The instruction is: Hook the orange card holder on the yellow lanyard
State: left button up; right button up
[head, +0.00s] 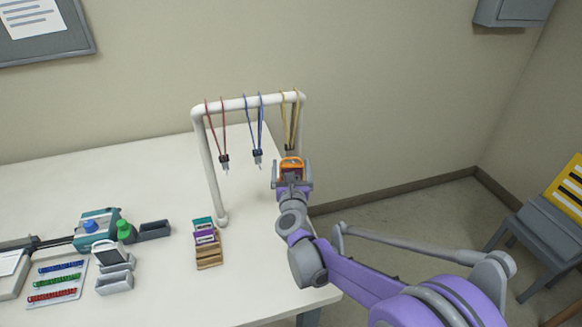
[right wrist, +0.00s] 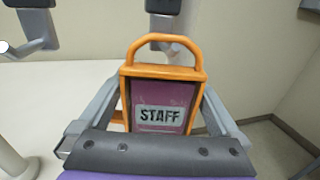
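The orange card holder (head: 291,162) is upright in my right gripper (head: 292,183), just below the yellow lanyard (head: 289,112). In the right wrist view the orange card holder (right wrist: 165,72) has a loop on top and a purple card reading "STAFF". The fingers of my right gripper (right wrist: 162,108) are on both its sides. A dark clip with a metal hook (right wrist: 166,22) hangs behind and above the loop; I cannot tell whether they touch. The lanyard's clip (head: 290,147) shows just above the holder in the head view. My left gripper is not in view.
A white rack (head: 205,160) also carries a red lanyard (head: 215,125) and a blue lanyard (head: 260,125). A wooden tray (head: 208,256) with other card holders stands nearby. Trimmer, bottles and coil board crowd the table's left. The front middle of the table is clear.

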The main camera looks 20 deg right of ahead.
jog(key=shift+s, duration=0.1)
jog(key=s+a+n+g+y+p, duration=0.15)
jog(key=s+a+n+y, duration=0.25)
jog(key=s+n, duration=0.7)
jog(key=s+a+n+g+y, duration=0.3)
jog(key=s+a+n, duration=0.1)
jog(key=s+n, duration=0.75)
jog(key=s+d+f+n+g+h+p, duration=0.1)
jog(key=s+d+f+n+g, duration=0.3)
jog(key=s+n, duration=0.3)
jog(key=s+d+f+n+g+h, duration=0.2)
jog(key=s+f+n, duration=0.3)
jog(key=s+n, duration=0.3)
jog(key=shift+s+d+f+n+g+p, duration=0.2)
jog(key=shift+d+n+g+p, duration=0.3)
jog(key=shift+d+g, duration=0.4)
